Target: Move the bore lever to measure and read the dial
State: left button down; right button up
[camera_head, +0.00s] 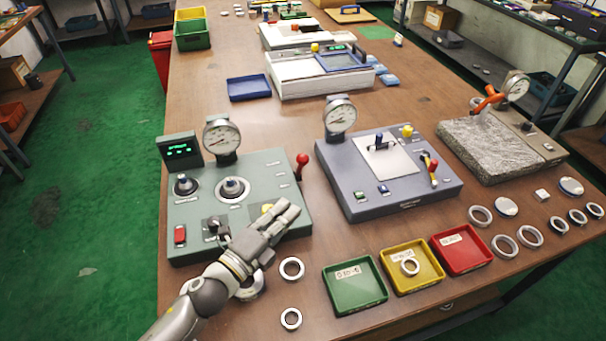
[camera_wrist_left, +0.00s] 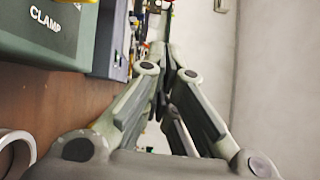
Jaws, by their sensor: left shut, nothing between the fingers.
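The grey-green gauge station (camera_head: 261,178) stands at the left of the table, with a dial (camera_head: 221,137) behind it. It carries a red-knobbed lever (camera_head: 302,162) on its right side and a black lever (camera_head: 215,226) near its front. The blue-grey station (camera_head: 375,196) to its right has a second dial (camera_head: 340,117), a blue-topped lever (camera_head: 379,140) and a red-knobbed lever (camera_head: 432,166). I cannot tell which is the bore lever. The dial readings are too small to read. My left gripper (camera_head: 291,210) is shut and empty over the front right corner of the grey-green station, partly covering a yellow part. My right gripper is not in view.
Rings, including one ring (camera_head: 291,268), lie at the front edge near my left arm. Green (camera_head: 381,301), yellow (camera_head: 436,284) and red (camera_head: 487,262) trays stand in front of the blue-grey station. The left wrist view shows a CLAMP label (camera_wrist_left: 46,20) on the station's side.

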aim_at(300, 168)
pick_arm(q)
jog(key=p+x, duration=0.1)
jog(key=x, duration=0.6)
jog(key=shift+w+r, duration=0.1)
jog(key=w, duration=0.3)
jog(key=shift+w+a+p, duration=0.1)
jog(key=shift+p, duration=0.3)
jog(key=shift+w+a, duration=0.1)
jog(key=shift+w, duration=0.45)
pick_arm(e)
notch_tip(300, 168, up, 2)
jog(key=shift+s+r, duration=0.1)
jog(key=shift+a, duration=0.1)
